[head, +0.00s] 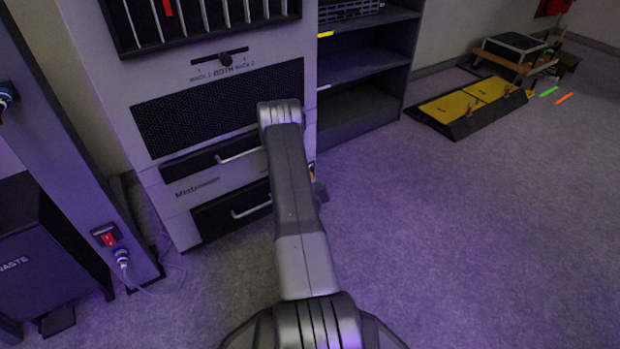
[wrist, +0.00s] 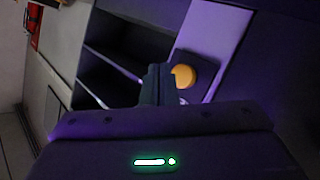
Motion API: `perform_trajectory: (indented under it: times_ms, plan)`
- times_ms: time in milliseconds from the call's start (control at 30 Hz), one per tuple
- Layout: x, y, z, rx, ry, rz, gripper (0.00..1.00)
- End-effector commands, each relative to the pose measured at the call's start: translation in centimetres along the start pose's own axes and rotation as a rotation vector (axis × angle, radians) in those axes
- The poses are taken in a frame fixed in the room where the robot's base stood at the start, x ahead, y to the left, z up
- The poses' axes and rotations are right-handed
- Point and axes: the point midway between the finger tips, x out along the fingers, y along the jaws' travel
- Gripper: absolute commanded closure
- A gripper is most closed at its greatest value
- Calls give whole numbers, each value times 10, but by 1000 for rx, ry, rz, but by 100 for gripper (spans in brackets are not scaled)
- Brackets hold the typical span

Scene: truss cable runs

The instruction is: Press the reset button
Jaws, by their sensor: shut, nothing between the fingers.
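A round yellow-orange button (wrist: 182,76) sits on a dark box (wrist: 199,72) on the side of a light cabinet panel in the wrist view. I can read no label on it. My gripper (wrist: 156,84) is shut and empty, its fingertips just left of the button and partly overlapping it in the picture. I cannot tell whether they touch. In the head view my arm hides most of the button, and only a small orange patch (head: 311,170) shows at the cabinet's right side.
The grey rack cabinet (head: 225,58) has a selector knob (head: 225,59) and two drawers with handles. A dark open shelf (head: 362,75) stands to its right. A red rocker switch (head: 107,238) is on a post at left. Yellow cable ramps (head: 468,103) lie far right.

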Motion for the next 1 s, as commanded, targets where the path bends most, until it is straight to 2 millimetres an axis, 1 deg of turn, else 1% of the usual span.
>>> perform_trajectory:
  times_ms: [100, 300, 1000]
  plan:
    - [7, -6, -5, 1, 1, -1, 100]
    - [12, -9, -9, 0, -1, -1, 100]
    - [12, -9, -8, 0, -1, -1, 100]
